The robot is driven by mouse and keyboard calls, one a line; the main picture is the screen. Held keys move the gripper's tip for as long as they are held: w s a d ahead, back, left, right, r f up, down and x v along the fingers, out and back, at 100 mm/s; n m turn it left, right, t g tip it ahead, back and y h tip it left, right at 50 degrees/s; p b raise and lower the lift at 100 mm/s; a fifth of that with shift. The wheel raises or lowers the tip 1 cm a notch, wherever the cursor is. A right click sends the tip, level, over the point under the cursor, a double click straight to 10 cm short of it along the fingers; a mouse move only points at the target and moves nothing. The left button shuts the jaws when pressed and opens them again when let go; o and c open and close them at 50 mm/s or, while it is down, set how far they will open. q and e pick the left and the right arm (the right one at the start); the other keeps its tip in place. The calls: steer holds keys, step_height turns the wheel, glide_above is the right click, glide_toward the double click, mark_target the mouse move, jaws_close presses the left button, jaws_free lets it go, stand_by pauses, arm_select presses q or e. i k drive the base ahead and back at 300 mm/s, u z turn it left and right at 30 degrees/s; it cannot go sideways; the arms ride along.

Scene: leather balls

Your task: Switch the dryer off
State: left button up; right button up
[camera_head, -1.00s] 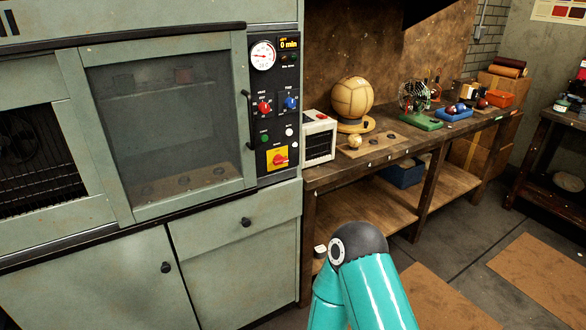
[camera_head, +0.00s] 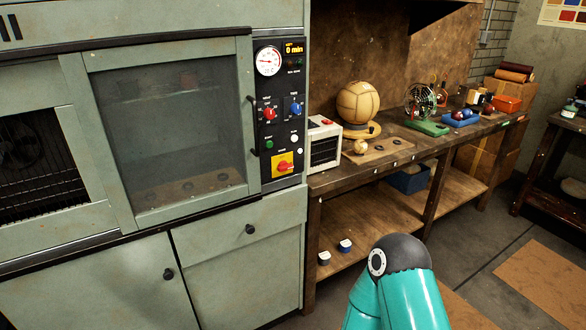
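The dryer (camera_head: 62,232) is a grey-green cabinet filling the left side, with a closed glass door (camera_head: 165,120). Its black control panel (camera_head: 281,110) carries a white dial gauge (camera_head: 268,61) and a display (camera_head: 294,48) reading 0 min. Below are a red knob (camera_head: 269,114), a blue knob (camera_head: 295,109), a green button (camera_head: 269,145) and a white button (camera_head: 294,138). A red rotary switch (camera_head: 284,166) sits on a yellow plate at the bottom of the panel. Neither gripper is in view; only a teal link of one of my arms shows at the bottom.
A wooden workbench (camera_head: 330,182) stands right of the dryer. It bears a small white box (camera_head: 324,127), a large tan leather ball (camera_head: 359,102), a small ball (camera_head: 360,147), a green-based device (camera_head: 428,127) and a blue tray (camera_head: 461,119). Floor is open at lower right.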

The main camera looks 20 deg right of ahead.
mark_target(283, 166)
steer(key=i, duration=0.95)
steer(key=u, duration=0.05)
